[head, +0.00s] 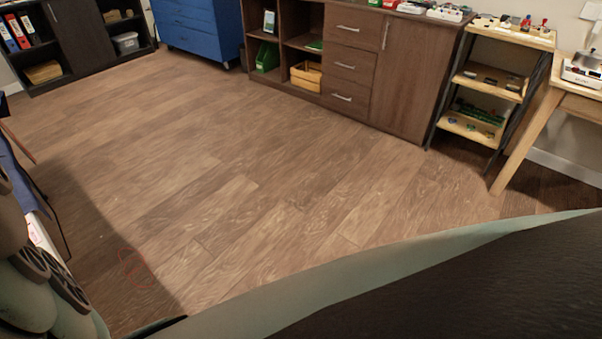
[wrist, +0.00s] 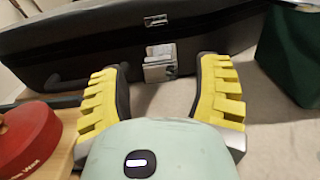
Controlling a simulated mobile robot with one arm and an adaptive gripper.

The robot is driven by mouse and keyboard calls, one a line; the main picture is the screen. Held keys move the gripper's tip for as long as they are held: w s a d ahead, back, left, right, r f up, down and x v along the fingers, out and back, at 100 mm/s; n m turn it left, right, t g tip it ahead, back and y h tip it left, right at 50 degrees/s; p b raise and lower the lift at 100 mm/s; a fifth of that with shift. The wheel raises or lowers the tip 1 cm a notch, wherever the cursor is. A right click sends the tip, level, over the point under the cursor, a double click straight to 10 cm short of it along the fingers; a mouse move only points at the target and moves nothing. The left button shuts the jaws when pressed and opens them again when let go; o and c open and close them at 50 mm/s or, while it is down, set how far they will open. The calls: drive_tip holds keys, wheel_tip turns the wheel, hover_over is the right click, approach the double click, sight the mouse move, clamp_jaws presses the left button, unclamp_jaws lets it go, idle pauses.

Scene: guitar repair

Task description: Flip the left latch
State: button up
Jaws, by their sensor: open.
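A black case (wrist: 230,38) spans the top of the wrist view, with its front side facing me. A silver metal latch (wrist: 160,64) sits on that side, near the middle of the view. A smaller metal plate (wrist: 155,20) is on the case above it. My gripper (wrist: 159,66) is open, with its two yellow-padded fingers on either side of the latch. Nothing is held between them. I cannot tell whether the fingertips touch the case. Neither the case's latch nor my gripper shows in the head view.
In the wrist view, a red round object (wrist: 28,140) lies on a wooden surface at left, near the left finger. A dark green box (wrist: 292,55) stands at right. The head view shows open wooden floor (head: 230,190), a brown cabinet (head: 415,75) and a shelf rack (head: 487,85).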

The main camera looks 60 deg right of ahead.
drive_tip(key=shift+a, duration=0.75)
drive_tip(key=shift+o, duration=0.2)
clamp_jaws()
